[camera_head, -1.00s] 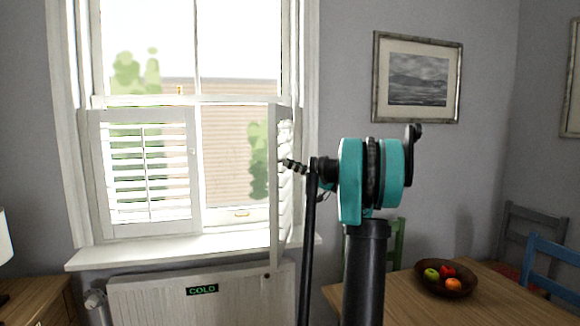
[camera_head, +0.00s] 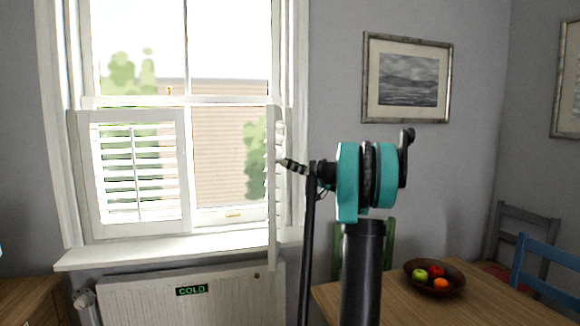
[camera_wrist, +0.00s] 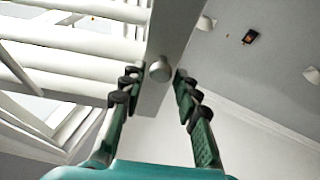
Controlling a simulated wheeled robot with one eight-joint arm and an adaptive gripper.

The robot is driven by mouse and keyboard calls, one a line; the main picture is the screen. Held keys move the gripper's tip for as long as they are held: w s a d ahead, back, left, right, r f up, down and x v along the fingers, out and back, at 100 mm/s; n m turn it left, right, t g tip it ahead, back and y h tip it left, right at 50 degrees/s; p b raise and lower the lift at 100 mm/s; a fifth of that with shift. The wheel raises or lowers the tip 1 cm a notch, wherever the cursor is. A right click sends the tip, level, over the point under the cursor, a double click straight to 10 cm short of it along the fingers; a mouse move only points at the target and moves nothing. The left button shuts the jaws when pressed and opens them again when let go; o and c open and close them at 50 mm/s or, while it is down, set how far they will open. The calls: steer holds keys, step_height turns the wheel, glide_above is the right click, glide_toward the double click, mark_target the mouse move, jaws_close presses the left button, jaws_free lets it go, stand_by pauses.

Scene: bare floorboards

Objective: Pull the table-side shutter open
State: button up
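The table-side shutter (camera_head: 271,190) is the white louvred right panel. In the head view it stands swung out from the window and shows nearly edge-on. In the wrist view its louvres (camera_wrist: 70,65) fill the left, and its flat stile (camera_wrist: 172,40) carries a small round knob (camera_wrist: 159,69). My gripper (camera_wrist: 158,82) is open, with one green finger on each side of the stile and knob. A gap shows between the knob and the right finger; whether the left finger touches the stile I cannot tell. In the head view my gripper (camera_head: 285,163) reaches the shutter's right side.
The other shutter (camera_head: 138,175) lies across the window's left half. Below are the sill (camera_head: 150,250) and a radiator (camera_head: 150,300) marked COLD. At right stands a wooden table (camera_head: 400,300) with a fruit bowl (camera_head: 435,290) and chairs (camera_head: 535,265) behind. A framed picture (camera_head: 407,78) hangs above.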

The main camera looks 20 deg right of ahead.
steer(key=shift+d+f, duration=0.1)
steer(key=v, duration=1.2)
